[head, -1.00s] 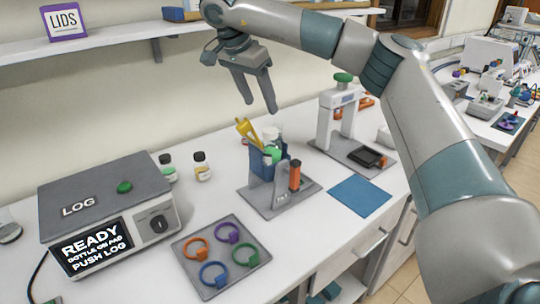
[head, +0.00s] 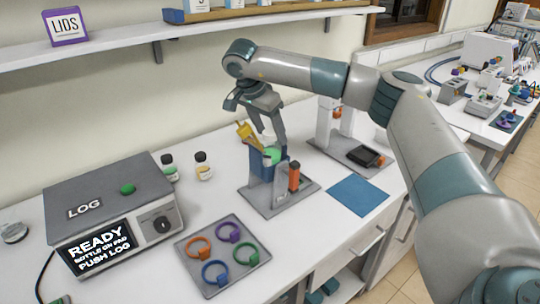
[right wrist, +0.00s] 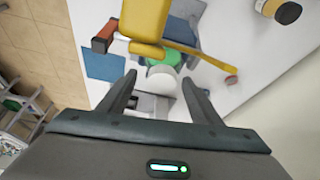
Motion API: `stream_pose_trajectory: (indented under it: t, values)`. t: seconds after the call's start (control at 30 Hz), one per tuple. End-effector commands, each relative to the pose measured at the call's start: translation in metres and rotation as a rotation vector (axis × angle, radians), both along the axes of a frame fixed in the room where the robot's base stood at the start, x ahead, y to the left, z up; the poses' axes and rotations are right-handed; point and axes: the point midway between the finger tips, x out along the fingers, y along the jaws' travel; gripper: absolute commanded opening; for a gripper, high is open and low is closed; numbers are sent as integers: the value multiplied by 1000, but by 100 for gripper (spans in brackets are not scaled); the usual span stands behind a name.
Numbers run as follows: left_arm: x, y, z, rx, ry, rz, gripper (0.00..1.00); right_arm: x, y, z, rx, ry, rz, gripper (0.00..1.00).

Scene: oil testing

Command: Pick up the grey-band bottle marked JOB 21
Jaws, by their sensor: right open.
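My right gripper (head: 265,138) is open and points down over the blue holder (head: 262,167) on a grey stand. In the right wrist view its two fingers (right wrist: 160,82) are apart on either side of a white round object (right wrist: 162,79), with a green part beside it; I cannot tell if they touch. Two small dark-capped bottles stand by the wall: one with a pale label (head: 168,166) and one with yellowish contents (head: 203,168). One dark-capped bottle shows in the right wrist view (right wrist: 279,10). No JOB 21 marking or grey band is readable. My left gripper is not in view.
A yellow tool (head: 246,133) sticks up from the holder, close to my fingers. A shelf (head: 120,48) is above.

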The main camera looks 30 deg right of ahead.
Motion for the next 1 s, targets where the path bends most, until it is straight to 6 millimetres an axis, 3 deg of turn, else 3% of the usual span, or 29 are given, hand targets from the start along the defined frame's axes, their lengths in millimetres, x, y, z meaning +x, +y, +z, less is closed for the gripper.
stream_pose_trajectory:
  t: [0.27, 0.63, 1.0]
  values:
    - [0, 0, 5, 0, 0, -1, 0, 1, -2, -3, 1, 1, 0, 58]
    - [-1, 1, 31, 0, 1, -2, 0, 6, -15, -38, 1, 4, -2, 58]
    - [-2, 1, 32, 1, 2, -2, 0, 7, -18, -49, 0, 0, 0, 58]
